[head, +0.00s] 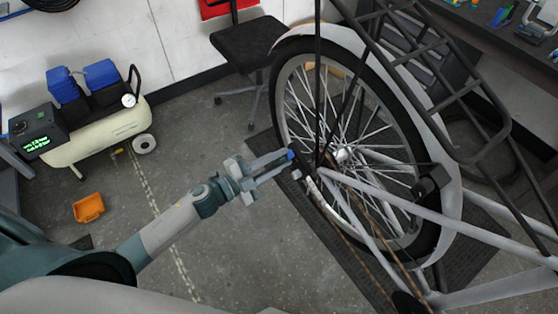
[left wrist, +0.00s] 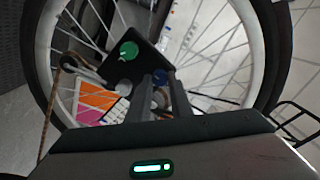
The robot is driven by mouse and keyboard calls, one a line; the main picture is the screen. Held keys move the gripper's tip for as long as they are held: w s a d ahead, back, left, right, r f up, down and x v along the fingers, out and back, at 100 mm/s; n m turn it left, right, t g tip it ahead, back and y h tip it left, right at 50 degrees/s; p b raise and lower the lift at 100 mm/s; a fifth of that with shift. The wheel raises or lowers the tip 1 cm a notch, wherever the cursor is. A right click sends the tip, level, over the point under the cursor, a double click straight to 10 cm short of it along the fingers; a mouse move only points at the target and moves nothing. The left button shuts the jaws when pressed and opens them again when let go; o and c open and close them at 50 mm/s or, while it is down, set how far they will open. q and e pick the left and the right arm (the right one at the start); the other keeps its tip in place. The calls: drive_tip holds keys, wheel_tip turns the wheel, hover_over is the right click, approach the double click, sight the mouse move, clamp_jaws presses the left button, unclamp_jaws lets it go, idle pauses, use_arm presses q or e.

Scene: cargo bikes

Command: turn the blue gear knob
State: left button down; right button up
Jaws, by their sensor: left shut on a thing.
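The blue gear knob (head: 290,155) is beside the bike's rear wheel hub in the head view. It also shows in the left wrist view (left wrist: 159,76), on a dark plate near a green knob (left wrist: 128,50). My left gripper (head: 286,163) reaches in from the left, and its fingers point at the hub. In the left wrist view its two fingers (left wrist: 160,88) are closed around the blue knob, one on each side. The fingers partly hide the knob. My right gripper is out of view.
The bike's rear wheel (head: 365,140) and its frame fill the right side over a dark mat (head: 345,258). An air compressor (head: 105,130), an orange bin (head: 88,208) and a black chair (head: 248,42) stand around. The floor at the left is mostly clear.

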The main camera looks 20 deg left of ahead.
use_arm(q)
drive_tip(key=m+b, duration=0.1)
drive_tip(key=m, duration=0.4)
idle(0.4)
drive_tip(key=c, duration=1.6)
unclamp_jaws()
drive_tip(key=shift+s+b, duration=0.15)
drive_tip(key=shift+b, duration=0.15)
